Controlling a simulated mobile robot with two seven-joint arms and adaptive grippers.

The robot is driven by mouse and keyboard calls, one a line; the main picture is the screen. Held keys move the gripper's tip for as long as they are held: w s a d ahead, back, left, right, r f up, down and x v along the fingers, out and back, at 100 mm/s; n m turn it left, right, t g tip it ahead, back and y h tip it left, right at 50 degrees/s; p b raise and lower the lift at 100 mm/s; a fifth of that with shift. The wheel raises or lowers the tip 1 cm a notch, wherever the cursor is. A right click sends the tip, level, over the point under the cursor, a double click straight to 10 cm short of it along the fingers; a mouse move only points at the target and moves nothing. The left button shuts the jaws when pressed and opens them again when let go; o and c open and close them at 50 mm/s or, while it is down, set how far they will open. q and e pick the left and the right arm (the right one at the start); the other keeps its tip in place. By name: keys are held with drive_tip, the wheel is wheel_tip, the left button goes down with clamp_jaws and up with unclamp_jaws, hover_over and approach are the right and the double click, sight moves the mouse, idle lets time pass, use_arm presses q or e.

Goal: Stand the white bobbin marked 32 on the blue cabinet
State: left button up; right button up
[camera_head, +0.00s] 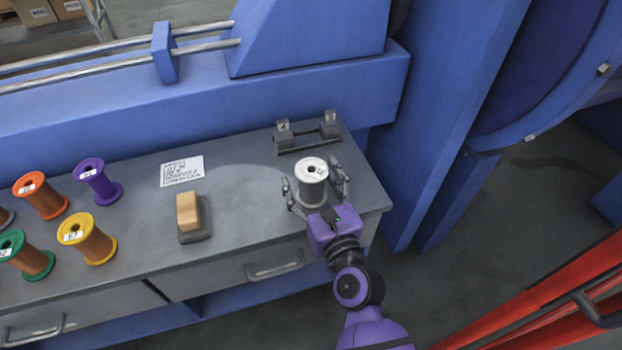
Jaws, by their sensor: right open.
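A white bobbin (312,172) stands upright near the right end of the grey bench top. Its top flange has a small label that I cannot read for certain. My right gripper (313,184) is open, with one finger on each side of the bobbin. I cannot tell whether the fingers touch it. My left gripper is not in view. Large blue structures show behind and right of the bench, but I cannot tell whether one is the blue cabinet.
Orange (41,195), purple (96,180), yellow (85,240) and green (27,254) bobbins stand at the left. A tan block (188,210) on a dark base, a paper sheet (182,171) and a metal cradle (307,134) are on the bench (240,205). Red rails (560,305) are lower right.

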drive_tip(key=shift+r, duration=0.1)
drive_tip(key=shift+s+d, duration=0.1)
drive_tip(key=shift+s, duration=0.1)
drive_tip(key=v, duration=1.1)
drive_tip(key=shift+s, duration=0.3)
drive_tip(key=shift+d, duration=0.1)
